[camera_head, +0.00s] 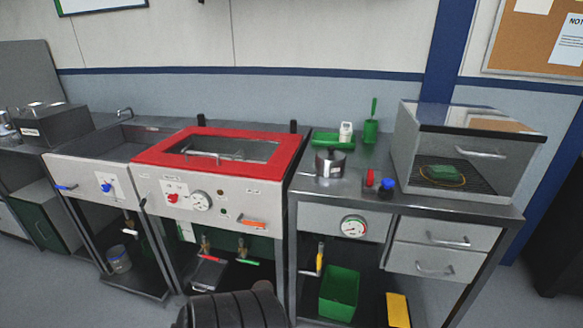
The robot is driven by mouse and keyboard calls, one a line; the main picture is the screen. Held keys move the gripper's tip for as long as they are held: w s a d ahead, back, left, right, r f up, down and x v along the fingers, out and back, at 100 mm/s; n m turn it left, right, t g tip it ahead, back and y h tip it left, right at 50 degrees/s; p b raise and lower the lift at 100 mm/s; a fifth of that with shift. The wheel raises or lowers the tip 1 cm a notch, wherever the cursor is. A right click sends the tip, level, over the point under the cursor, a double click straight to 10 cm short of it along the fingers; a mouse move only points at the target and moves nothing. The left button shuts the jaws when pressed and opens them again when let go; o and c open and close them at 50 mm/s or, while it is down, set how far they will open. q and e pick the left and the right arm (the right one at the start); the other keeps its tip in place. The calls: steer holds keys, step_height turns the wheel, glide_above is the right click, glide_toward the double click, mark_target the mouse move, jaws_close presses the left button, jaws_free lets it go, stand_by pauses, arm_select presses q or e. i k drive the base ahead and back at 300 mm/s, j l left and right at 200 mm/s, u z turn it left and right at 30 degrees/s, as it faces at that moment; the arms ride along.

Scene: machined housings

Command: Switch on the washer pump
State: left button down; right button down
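The washer (228,200) is a grey metal cabinet left of centre with a red-framed lid (150,157) that is down over a glass window. Its front panel carries a red knob (173,198) on a white plate, a round gauge (200,201), small round buttons or lamps, and an orange lever (251,223). The panel labels are too small to read, so I cannot tell which control is the pump's or how it is set. Neither gripper shows in this view.
A sink unit with a blue knob (106,187) stands left of the washer. To the right, a bench holds a metal pot (329,163), red and blue caps, and a clear-fronted box (461,155). A green bin (339,293) sits below. Floor shows in front at left.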

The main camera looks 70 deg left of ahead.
mark_target(144, 200)
steer(key=u, duration=3.4)
